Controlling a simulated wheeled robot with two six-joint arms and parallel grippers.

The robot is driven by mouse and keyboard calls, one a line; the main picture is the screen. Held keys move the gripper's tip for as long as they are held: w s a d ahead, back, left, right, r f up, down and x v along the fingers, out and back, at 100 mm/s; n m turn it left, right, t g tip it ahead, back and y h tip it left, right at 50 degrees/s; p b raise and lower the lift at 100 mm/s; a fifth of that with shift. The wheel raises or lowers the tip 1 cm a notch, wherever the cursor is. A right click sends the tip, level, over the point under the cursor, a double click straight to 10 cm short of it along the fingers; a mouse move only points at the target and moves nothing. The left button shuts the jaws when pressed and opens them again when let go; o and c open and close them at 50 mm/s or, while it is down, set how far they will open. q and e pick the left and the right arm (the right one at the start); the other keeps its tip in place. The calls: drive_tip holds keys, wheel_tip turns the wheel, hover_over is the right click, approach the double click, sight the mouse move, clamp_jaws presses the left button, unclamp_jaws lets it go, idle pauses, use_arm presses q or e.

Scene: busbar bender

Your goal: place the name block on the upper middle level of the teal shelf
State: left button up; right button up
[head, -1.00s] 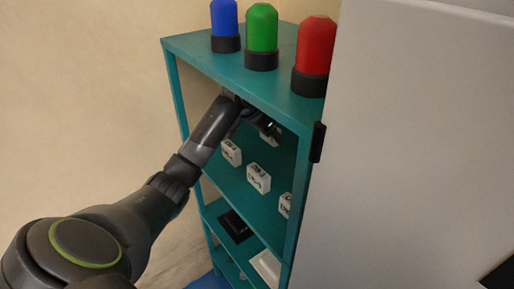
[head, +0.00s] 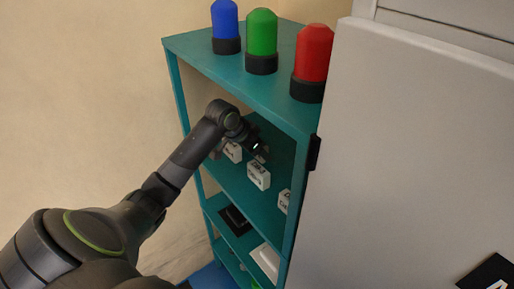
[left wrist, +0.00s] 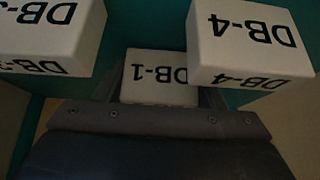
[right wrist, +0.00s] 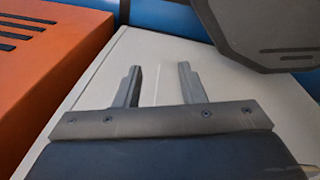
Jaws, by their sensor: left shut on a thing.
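The teal shelf (head: 200,48) stands in the middle of the head view, its upper middle level (head: 237,185) carrying several white blocks. My left gripper (head: 262,153) reaches into that level, above and behind the middle block. In the left wrist view it is shut on the white name block marked DB-1 (left wrist: 158,75), seen upside down between the fingers. In the head view the arm mostly hides the held block. Whether it touches the board cannot be told. My right gripper (right wrist: 160,85) is open and empty over a pale surface.
White blocks DB-3 (left wrist: 45,40) and DB-4 (left wrist: 250,40) flank the held block closely. Blue (head: 226,22), green (head: 262,38) and red (head: 312,58) lamps stand on top. A grey cabinet (head: 400,150) borders the shelf's right side. A dark item (head: 235,220) lies one level below.

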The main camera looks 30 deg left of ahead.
use_arm(q)
drive_tip(key=shift+f, duration=0.1)
drive_tip(key=o, duration=1)
drive_tip(key=shift+a+r, duration=0.1)
drive_tip(key=shift+r, duration=0.2)
drive_tip(key=shift+b+v, duration=0.45)
drive_tip(key=shift+v, duration=3.15)
drive_tip(key=shift+s, duration=0.1)
